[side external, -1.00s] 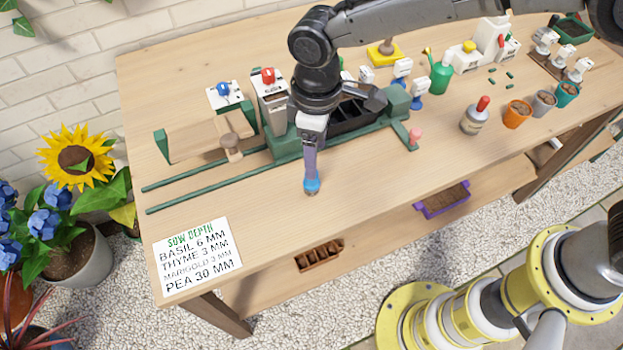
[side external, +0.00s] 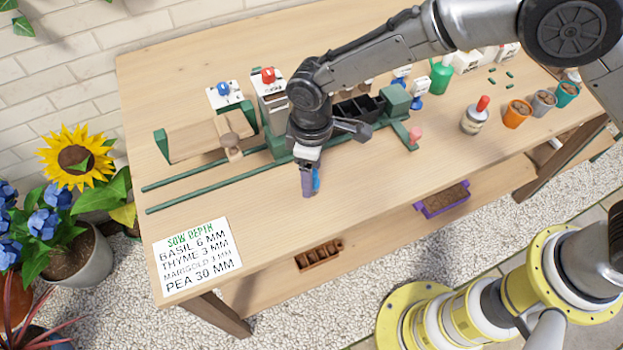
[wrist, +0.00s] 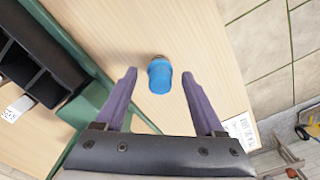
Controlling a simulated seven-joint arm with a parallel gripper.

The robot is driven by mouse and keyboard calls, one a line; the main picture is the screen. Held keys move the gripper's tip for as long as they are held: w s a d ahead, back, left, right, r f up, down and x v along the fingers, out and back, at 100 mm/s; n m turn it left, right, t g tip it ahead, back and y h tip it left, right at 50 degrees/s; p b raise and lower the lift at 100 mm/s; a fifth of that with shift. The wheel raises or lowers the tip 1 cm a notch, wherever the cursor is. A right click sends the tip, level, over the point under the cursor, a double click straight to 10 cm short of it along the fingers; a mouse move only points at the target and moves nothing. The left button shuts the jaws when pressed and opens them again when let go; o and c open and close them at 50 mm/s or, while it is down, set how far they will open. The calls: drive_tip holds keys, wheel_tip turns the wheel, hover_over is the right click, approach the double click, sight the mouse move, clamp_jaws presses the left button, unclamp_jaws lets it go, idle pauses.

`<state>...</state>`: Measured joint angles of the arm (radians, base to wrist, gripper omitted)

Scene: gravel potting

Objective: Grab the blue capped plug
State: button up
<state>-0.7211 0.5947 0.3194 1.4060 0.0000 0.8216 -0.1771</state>
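The blue capped plug (wrist: 160,76) stands on the wooden bench, with a little brown showing at its far end. In the side external view only a strip of the plug (side external: 316,179) shows; a purple finger hides the rest. My gripper (wrist: 158,74) is open, with its two purple fingertips on either side of the plug and a gap on each side. In the side external view my gripper (side external: 309,194) points down, low over the bench near its front edge. I cannot tell the exact height of the fingertips.
A green rail frame with a black cell tray (side external: 358,110) lies just behind my gripper. A sow-depth card (side external: 197,256) lies to the left. A red-topped bottle (side external: 475,116) and small pots (side external: 517,114) stand to the right. The bench around the plug is clear.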

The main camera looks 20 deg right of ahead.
clamp_jaws()
drive_tip(key=shift+r, duration=0.1)
idle(0.3)
